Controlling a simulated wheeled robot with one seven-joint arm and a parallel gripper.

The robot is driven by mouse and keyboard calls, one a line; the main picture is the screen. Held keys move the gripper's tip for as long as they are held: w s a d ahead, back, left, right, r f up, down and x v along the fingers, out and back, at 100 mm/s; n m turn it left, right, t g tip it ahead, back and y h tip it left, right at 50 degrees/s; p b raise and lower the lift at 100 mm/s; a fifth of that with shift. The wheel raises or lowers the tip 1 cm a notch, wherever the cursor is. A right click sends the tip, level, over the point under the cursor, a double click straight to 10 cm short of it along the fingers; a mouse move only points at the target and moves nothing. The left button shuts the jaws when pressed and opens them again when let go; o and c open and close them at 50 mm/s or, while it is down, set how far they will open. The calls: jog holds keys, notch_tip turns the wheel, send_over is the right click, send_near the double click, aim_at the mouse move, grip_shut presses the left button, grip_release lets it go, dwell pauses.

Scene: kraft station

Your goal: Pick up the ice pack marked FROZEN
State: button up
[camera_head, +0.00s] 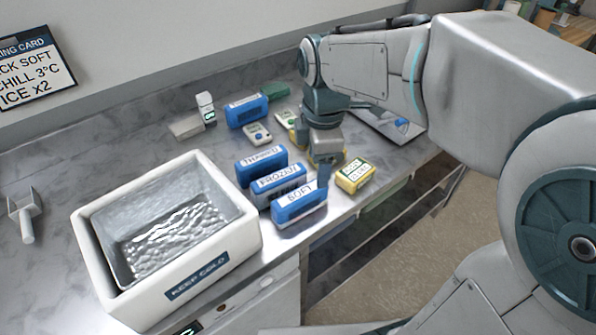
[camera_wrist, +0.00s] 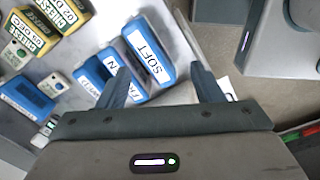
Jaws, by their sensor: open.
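The ice pack marked FROZEN (camera_head: 278,183) is a blue block with a white label and greyish sides. It stands on the counter between the pack marked THAWED (camera_head: 261,164) and the blue pack marked SOFT (camera_head: 299,206). My gripper (camera_head: 321,181) is open and empty, beside the right ends of these packs. In the wrist view, the SOFT pack (camera_wrist: 150,58) shows beyond the gap between the open fingers (camera_wrist: 161,74). The FROZEN pack (camera_wrist: 104,65) is left of it there, partly hidden by the left finger.
A white KEEP COLD box (camera_head: 178,235) with an ice-like lining stands left of the packs. Yellow cheese packs (camera_head: 356,175) are near my gripper. Another blue pack (camera_head: 246,110) and small white devices (camera_head: 257,134) lie behind. The counter's front edge is close to the SOFT pack.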

aim_at(300, 193)
jog(key=a+f+n, duration=0.1)
jog(key=f, duration=0.4)
jog(key=w+a+f+n, duration=0.1)
jog(key=f+n, duration=0.1)
jog(key=f, duration=0.3)
jog(key=w+a+f+n, duration=0.1)
jog(key=f+n, duration=0.1)
jog(key=f, duration=0.3)
jog(key=shift+w+a+g, duration=0.15)
jog(key=shift+w+g, duration=0.1)
jog(key=shift+g, duration=0.05)
jog(key=c, duration=1.3)
jog(key=shift+r, duration=0.1)
